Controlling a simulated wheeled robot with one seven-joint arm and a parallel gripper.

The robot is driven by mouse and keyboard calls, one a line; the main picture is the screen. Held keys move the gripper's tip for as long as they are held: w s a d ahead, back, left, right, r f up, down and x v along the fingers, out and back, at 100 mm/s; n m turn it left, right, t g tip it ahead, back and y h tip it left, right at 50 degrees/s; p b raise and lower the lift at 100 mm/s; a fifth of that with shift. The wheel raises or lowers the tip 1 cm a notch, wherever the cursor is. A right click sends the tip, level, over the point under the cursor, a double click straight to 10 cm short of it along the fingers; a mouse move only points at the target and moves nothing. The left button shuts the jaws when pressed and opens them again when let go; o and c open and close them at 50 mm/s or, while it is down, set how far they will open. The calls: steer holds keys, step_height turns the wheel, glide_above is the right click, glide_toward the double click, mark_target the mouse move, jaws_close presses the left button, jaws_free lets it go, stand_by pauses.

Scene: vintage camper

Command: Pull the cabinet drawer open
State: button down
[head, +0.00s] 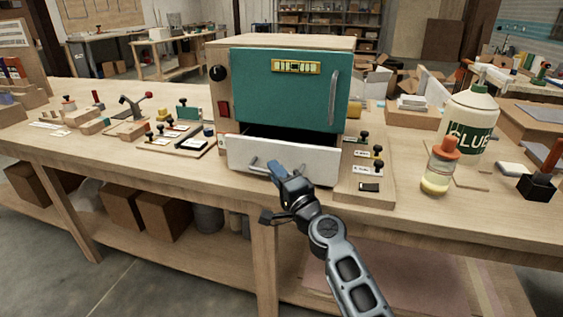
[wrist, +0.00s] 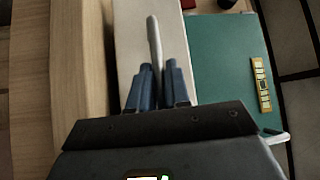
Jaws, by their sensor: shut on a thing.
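The small wooden cabinet (head: 290,42) stands on the workbench, with a teal door (head: 300,88) above and a white-fronted drawer (head: 305,170) below. The drawer stands partly out, and a dark gap shows above its front. My gripper (head: 275,170) is at the drawer front, shut on the drawer's bar handle (head: 256,165). In the wrist view, the two blue fingers of my gripper (wrist: 154,80) lie on either side of the pale handle (wrist: 153,38). The white drawer front (wrist: 133,45) and the teal door (wrist: 225,65) also show there. The drawer's inside is mostly hidden.
The workbench (head: 100,158) has small boards with knobs left and right of the cabinet. A glue bottle (head: 468,125) and an orange-capped jar (head: 440,165) stand at the right. The bench top's front edge lies just below the drawer. Cardboard boxes (head: 165,210) sit on the lower shelf.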

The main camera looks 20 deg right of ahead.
steer(key=s+a, duration=0.1)
steer(key=s, duration=0.1)
steer(key=s+a+p, duration=0.1)
steer(key=s+a, duration=0.1)
steer(key=shift+s+a+f, duration=0.1)
steer(key=shift+s+a, duration=0.05)
steer(key=shift+s, duration=0.2)
steer(key=c, duration=1.2)
jaws_free()
steer(key=v, duration=0.7)
steer(key=shift+s+b, duration=0.35)
steer(key=shift+b, duration=0.1)
